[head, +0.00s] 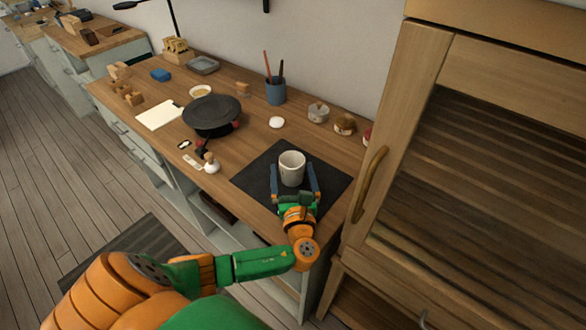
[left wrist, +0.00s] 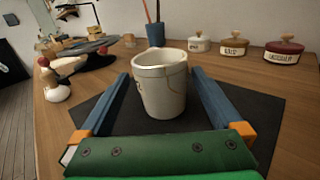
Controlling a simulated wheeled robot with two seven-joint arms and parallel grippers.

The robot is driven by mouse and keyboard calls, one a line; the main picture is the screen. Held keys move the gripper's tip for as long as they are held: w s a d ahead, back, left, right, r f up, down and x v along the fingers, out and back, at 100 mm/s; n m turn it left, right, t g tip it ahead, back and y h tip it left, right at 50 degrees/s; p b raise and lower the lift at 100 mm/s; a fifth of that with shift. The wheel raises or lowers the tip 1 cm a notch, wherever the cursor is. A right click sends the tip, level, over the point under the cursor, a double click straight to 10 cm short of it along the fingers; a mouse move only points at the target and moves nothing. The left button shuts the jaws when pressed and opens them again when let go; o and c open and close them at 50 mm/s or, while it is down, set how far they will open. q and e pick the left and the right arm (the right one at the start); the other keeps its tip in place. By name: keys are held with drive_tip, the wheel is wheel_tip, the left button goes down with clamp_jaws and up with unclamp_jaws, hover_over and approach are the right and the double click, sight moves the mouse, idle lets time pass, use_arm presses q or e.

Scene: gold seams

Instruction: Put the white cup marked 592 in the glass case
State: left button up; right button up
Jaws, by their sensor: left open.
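The white cup (head: 291,168) stands upright on a dark mat (head: 258,184) on the wooden counter. It shows close up in the left wrist view (left wrist: 161,88), with thin seam lines and a partly visible mark at its left side; I cannot read the number. My left gripper (head: 295,180) is open, its blue fingers on either side of the cup with gaps between. The glass case (head: 395,130) stands at the right, its wooden-framed glass door apparently shut, with a curved handle (head: 370,184). My right gripper is not in view.
A black round turntable (head: 211,114), a small white-bodied tool (head: 211,166), and a white paper (head: 159,115) lie left of the mat. Lidded pots (head: 318,112) and a blue pen holder (head: 276,92) stand behind. The case's side rises close to the mat's right.

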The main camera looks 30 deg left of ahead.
use_arm(q)
drive_tip(key=shift+x, duration=1.2)
clamp_jaws()
